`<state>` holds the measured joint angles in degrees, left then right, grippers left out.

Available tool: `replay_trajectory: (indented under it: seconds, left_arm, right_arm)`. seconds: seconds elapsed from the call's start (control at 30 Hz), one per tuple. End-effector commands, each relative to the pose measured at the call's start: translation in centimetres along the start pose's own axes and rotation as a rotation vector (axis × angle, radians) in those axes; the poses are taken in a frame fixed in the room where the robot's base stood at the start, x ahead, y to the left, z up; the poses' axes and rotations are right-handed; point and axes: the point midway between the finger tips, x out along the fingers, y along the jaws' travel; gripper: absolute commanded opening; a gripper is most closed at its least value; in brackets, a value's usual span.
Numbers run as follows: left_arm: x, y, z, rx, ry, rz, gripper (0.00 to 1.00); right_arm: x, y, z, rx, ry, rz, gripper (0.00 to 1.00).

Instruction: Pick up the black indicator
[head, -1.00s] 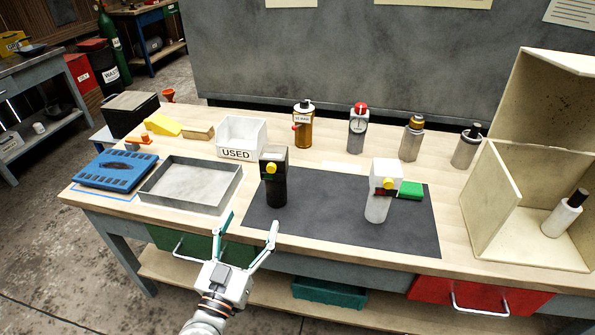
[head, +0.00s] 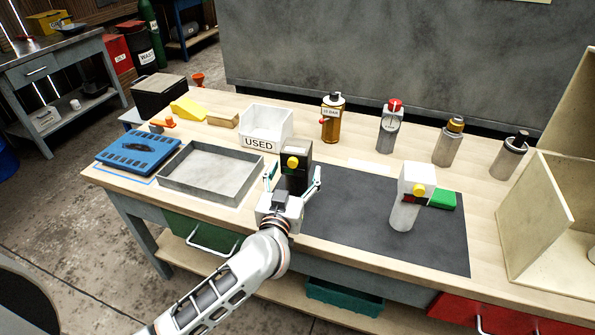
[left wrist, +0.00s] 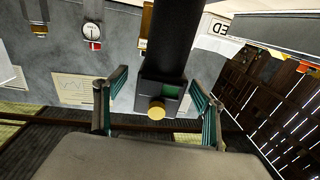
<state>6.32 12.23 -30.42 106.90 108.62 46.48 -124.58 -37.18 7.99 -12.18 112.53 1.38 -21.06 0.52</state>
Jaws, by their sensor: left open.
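The black indicator (head: 296,157), with a dark block top and a yellow knob, stands upright on the dark mat (head: 340,225). My left gripper (head: 292,178) is open in front of it, its fingers to either side in the head view. The left wrist view is upside down; there the indicator's black body (left wrist: 168,45) and yellow knob (left wrist: 156,110) lie between the open, spread fingers (left wrist: 157,95). Neither finger clearly touches it. The indicator's lower part is hidden behind the gripper in the head view. My right gripper is not in view.
A grey tray (head: 175,190) is to the left, a white USED bin (head: 262,142) behind. Several bottles, including an amber one (head: 332,125), stand along the back.

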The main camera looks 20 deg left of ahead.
Motion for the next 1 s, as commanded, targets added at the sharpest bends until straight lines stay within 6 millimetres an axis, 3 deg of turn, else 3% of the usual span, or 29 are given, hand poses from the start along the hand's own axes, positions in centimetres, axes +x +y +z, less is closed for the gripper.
replay_trajectory:
  seconds: [0.2,0.5,0.53,0.73,1.0]
  left_arm:
    - [2.9,-0.3,-0.2,-0.002,-0.001,-0.001,0.69]
    - [3.5,-0.3,-0.4,-0.001,0.000,0.000,0.69]
    - [3.5,-0.3,-0.4,0.000,0.000,0.000,0.67]
    - [3.5,-0.3,-0.4,-0.001,0.000,0.000,0.17]
    - [3.5,-0.3,-0.6,0.000,0.003,0.000,0.17]
  right_arm:
    - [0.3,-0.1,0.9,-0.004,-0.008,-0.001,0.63]
    - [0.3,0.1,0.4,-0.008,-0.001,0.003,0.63]
    - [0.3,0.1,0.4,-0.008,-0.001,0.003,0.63]
    - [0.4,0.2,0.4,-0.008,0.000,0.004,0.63]
    - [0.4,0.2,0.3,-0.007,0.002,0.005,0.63]
